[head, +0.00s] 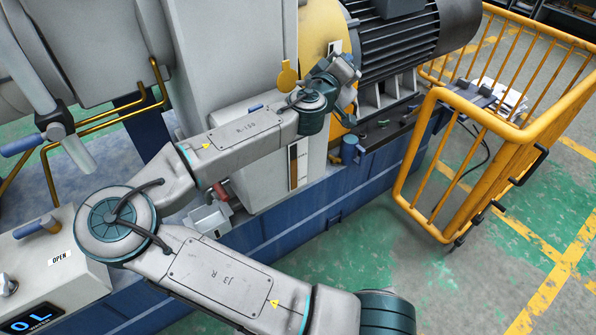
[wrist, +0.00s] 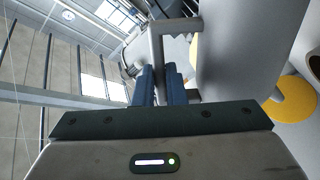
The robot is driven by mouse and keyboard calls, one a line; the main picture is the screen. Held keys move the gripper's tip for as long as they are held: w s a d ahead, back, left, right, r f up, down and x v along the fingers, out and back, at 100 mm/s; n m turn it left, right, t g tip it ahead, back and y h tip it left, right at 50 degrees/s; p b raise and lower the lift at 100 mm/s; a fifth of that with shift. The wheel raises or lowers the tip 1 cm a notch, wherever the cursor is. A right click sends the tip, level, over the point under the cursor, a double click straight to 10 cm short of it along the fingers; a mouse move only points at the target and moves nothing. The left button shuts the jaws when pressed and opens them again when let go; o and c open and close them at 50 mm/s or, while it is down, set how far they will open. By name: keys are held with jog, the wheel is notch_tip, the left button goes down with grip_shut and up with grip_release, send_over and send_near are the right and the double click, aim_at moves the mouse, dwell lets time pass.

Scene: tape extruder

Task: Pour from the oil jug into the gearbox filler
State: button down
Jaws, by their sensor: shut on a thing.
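In the wrist view, my gripper (wrist: 164,85) is shut on the grey handle (wrist: 156,46) of the oil jug. The jug's large, smooth grey body (wrist: 238,60) fills the area right of the handle. Its spout does not show and I cannot tell its tilt. In the head view, my wrist reaches the motor side of the gearbox (head: 240,110), a pale grey housing. My arm hides part of the housing, and I cannot make out the jug there. A yellow keyhole-shaped piece (head: 288,76) stands above the housing; the filler opening is not clearly visible.
A finned dark motor (head: 410,40) sits right behind my wrist, by a yellow disc (head: 318,32). A brown-and-white gauge strip (head: 293,166) is on the housing front. A yellow rail cage (head: 440,160) stands right. Green floor (head: 370,235) is open in front of the blue base.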

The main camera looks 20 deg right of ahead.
aim_at(351, 85)
jog(key=shift+r, duration=0.1)
jog(key=shift+s+d+f+m+b, duration=0.2)
jog(key=shift+d+f+m+b, duration=0.1)
jog(key=shift+m+b, duration=0.25)
jog(key=shift+s+d+f+m+b, duration=0.15)
jog(key=shift+f+m+b, duration=0.15)
jog(key=shift+m+b, duration=0.2)
jog(key=shift+s+d+f+m+b, duration=0.2)
jog(key=shift+m+b, duration=0.1)
jog(key=shift+m, duration=0.25)
jog(key=shift+s+d+f+m+b, duration=0.15)
jog(key=shift+d+m+b, duration=0.1)
jog(key=shift+m, duration=0.25)
jog(key=shift+s+d+m, duration=0.15)
jog(key=shift+m, duration=0.35)
notch_tip(351, 85, down, 4)
jog(key=m+b, duration=0.1)
jog(key=b, duration=0.1)
jog(key=m+b, duration=0.2)
jog(key=shift+r+m, duration=0.25)
jog(key=shift+m, duration=0.05)
jog(key=shift+f+m+b, duration=0.25)
jog(key=shift+m+b, duration=0.05)
jog(key=shift+m, duration=0.4)
